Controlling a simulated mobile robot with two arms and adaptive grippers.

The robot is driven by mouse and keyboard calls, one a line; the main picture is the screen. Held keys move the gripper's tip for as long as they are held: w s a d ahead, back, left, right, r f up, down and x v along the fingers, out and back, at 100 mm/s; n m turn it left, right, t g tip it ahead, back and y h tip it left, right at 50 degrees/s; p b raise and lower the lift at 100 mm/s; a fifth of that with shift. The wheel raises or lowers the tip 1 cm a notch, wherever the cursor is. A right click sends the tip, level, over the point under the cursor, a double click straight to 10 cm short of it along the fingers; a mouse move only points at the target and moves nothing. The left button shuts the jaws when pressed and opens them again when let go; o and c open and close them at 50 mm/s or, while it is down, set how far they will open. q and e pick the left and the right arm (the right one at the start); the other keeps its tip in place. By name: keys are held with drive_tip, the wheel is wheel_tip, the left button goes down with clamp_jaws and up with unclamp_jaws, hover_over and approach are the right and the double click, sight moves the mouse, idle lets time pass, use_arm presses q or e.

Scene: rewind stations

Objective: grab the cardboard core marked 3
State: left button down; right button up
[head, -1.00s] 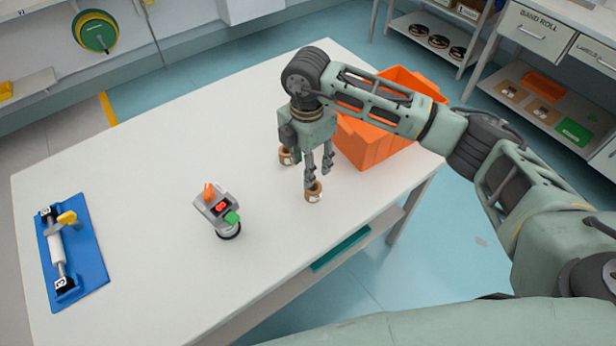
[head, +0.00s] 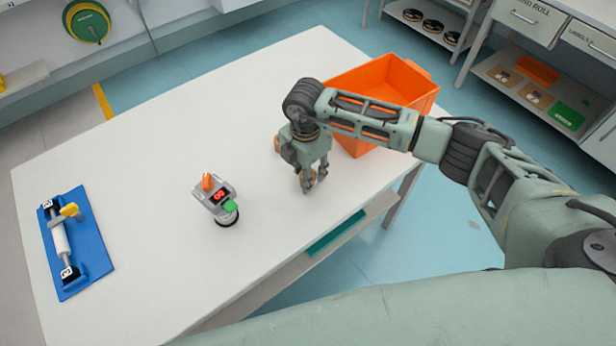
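A small brown cardboard core (head: 303,175) stands on the white table, largely hidden by my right gripper. A second cardboard core (head: 277,144) is partly visible behind the gripper's left side. No number can be read on either core. My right gripper (head: 311,184) points down, with its fingers low at the nearer core, one on its near side. I cannot tell whether they are closed on it. My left gripper is not in view.
An orange bin (head: 350,135) stands behind my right gripper. A grey device with a red display (head: 220,197) stands left of it. A blue plate with a white roller (head: 85,250) lies at the table's left end. The table between them is clear.

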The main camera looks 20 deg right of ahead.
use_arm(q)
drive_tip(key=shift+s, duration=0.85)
use_arm(e)
drive_tip(key=c, duration=0.5)
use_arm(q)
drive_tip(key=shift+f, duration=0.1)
use_arm(e)
drive_tip(key=shift+r, duration=0.1)
drive_tip(key=shift+c, duration=0.2)
